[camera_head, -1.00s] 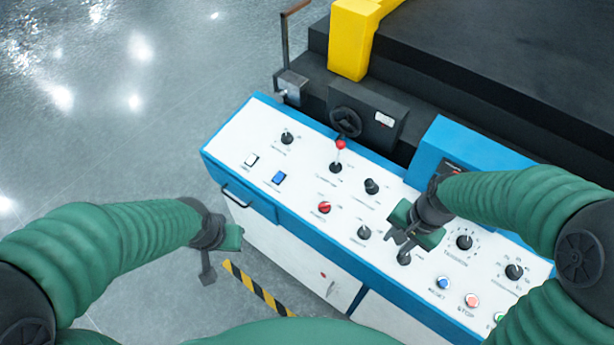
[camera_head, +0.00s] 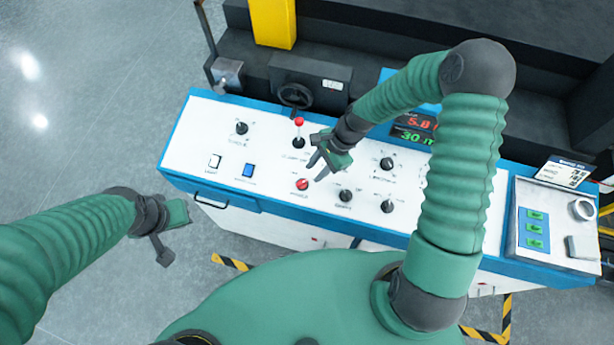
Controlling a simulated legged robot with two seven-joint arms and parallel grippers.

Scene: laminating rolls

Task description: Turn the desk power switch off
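The desk (camera_head: 270,150) has a white sloped top with blue edges. The labels are too small to read, so I cannot tell which is the power switch. My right gripper (camera_head: 315,169) is above the desk between lever and red knob, its fingers apart, apparently empty.
A handwheel (camera_head: 295,95) and dark machine stand behind the desk, with a yellow block (camera_head: 272,22). A display (camera_head: 415,128) is partly behind my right arm. A side panel (camera_head: 555,235) has several green switches. Grey floor (camera_head: 90,130) is clear at left.

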